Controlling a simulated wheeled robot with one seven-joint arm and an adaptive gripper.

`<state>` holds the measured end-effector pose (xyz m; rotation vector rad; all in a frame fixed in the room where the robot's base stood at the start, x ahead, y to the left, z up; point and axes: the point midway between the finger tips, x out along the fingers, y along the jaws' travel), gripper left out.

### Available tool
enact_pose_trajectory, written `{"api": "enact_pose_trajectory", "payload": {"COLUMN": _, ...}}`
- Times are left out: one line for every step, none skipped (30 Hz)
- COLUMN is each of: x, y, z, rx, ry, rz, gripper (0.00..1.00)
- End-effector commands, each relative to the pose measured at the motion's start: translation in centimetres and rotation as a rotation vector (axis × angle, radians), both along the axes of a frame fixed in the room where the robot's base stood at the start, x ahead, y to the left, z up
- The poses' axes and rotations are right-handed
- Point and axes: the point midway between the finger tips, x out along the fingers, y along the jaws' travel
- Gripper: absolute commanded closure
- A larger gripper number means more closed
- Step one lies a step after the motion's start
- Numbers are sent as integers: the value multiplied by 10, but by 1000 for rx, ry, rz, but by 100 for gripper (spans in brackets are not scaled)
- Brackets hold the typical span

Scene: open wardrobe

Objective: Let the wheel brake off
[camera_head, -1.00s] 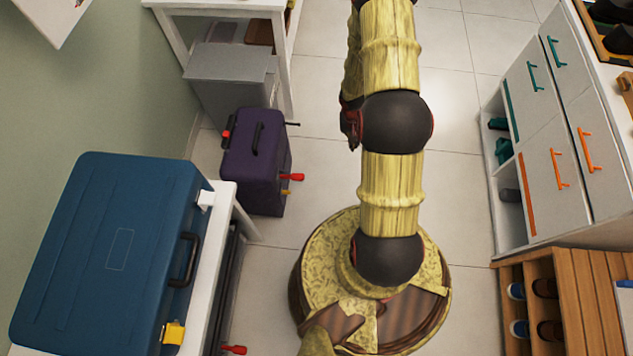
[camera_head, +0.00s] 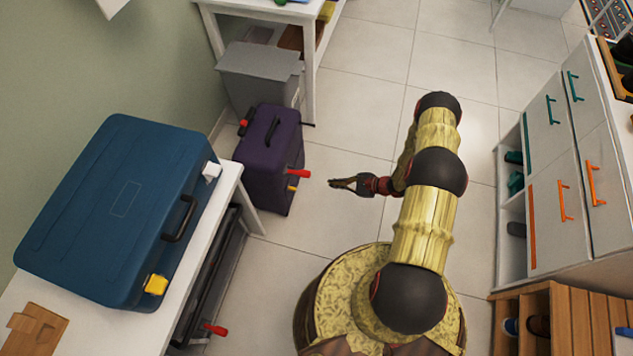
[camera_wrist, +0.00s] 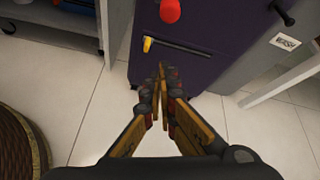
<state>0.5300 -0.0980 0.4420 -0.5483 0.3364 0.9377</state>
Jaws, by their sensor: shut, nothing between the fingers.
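A purple suitcase (camera_head: 262,172) stands upright on the floor against the left side, with a dark handle on top. A red handle (camera_head: 298,174) sticks out of its right face, with a small yellow lever (camera_head: 292,188) just below. In the wrist view the red handle's round end (camera_wrist: 170,11) is at the top, and the yellow lever (camera_wrist: 148,44) sits at the left end of a dark slot. My gripper (camera_head: 335,183) is shut and empty, apart from the suitcase and pointing at that face. Its fingertips (camera_wrist: 163,70) appear just below the slot in the wrist view.
A blue case (camera_head: 115,210) with a yellow latch lies on a white bench at left. A dark case with a red handle (camera_head: 215,330) sits under it. A grey box (camera_head: 258,75) stands behind the suitcase. Drawers (camera_head: 560,160) line the right. The floor between is clear.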

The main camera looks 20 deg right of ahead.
Motion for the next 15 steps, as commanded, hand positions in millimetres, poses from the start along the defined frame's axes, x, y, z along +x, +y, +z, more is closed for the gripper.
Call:
{"api": "enact_pose_trajectory", "payload": {"x": 2, "y": 1, "z": 4, "rx": 36, "ry": 20, "rz": -25, "gripper": 100}}
{"api": "enact_pose_trajectory", "payload": {"x": 3, "y": 1, "z": 5, "rx": 54, "ry": 33, "rz": -38, "gripper": 100}}
{"api": "enact_pose_trajectory", "payload": {"x": 3, "y": 1, "z": 6, "rx": 70, "ry": 49, "rz": -51, "gripper": 100}}
{"api": "enact_pose_trajectory", "payload": {"x": 3, "y": 2, "z": 5, "rx": 78, "ry": 59, "rz": -59, "gripper": 100}}
{"api": "enact_pose_trajectory", "payload": {"x": 3, "y": 2, "z": 4, "rx": 83, "ry": 66, "rz": -63, "gripper": 100}}
{"api": "enact_pose_trajectory", "payload": {"x": 4, "y": 3, "z": 3, "rx": 88, "ry": 72, "rz": -67, "gripper": 100}}
{"api": "enact_pose_trajectory", "payload": {"x": 5, "y": 4, "z": 2, "rx": 88, "ry": 75, "rz": -68, "gripper": 100}}
{"api": "enact_pose_trajectory", "payload": {"x": 6, "y": 6, "z": 1, "rx": 89, "ry": 75, "rz": -69, "gripper": 100}}
{"api": "enact_pose_trajectory", "payload": {"x": 8, "y": 9, "z": -2, "rx": 89, "ry": 77, "rz": -67, "gripper": 100}}
{"api": "enact_pose_trajectory", "payload": {"x": 10, "y": 12, "z": -4, "rx": 89, "ry": 76, "rz": -67, "gripper": 100}}
{"api": "enact_pose_trajectory", "payload": {"x": 13, "y": 15, "z": -6, "rx": 89, "ry": 76, "rz": -67, "gripper": 100}}
{"api": "enact_pose_trajectory", "payload": {"x": 16, "y": 19, "z": -10, "rx": 89, "ry": 77, "rz": -66, "gripper": 100}}
{"api": "enact_pose_trajectory", "payload": {"x": 19, "y": 23, "z": -13, "rx": 88, "ry": 76, "rz": -65, "gripper": 100}}
{"api": "enact_pose_trajectory", "payload": {"x": 22, "y": 27, "z": -16, "rx": 87, "ry": 76, "rz": -66, "gripper": 100}}
{"api": "enact_pose_trajectory", "payload": {"x": 27, "y": 32, "z": -20, "rx": 87, "ry": 75, "rz": -65, "gripper": 100}}
